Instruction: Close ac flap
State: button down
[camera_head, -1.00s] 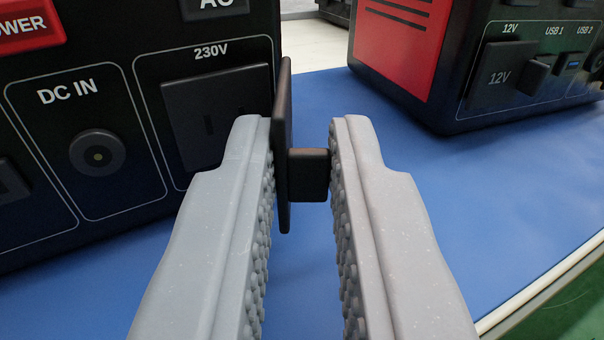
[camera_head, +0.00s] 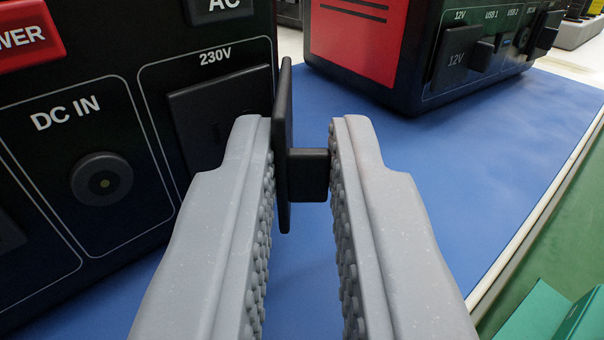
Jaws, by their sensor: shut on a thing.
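The black flap (camera_head: 284,150) shows nearly edge-on in the head camera view, at the right edge of the near power station (camera_head: 100,55). A small black tab (camera_head: 309,174) stands out from its right side. My gripper (camera_head: 302,160) is shut on the flap, with the grey textured fingers on either side of the plate and tab. The flap stands away from the dark 230V socket panel (camera_head: 220,115), which is uncovered and partly hidden by my left finger. The flap's hinge cannot be made out.
The DC IN port (camera_head: 101,179) is left of the socket. A second red and black power station (camera_head: 400,60) stands behind right. Both stand on a blue mat (camera_head: 480,160). A teal object (camera_head: 550,315) lies bottom right. The mat right of my gripper is clear.

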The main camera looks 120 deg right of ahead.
dwell(0.3)
jog(key=c, duration=1.5)
grip_release()
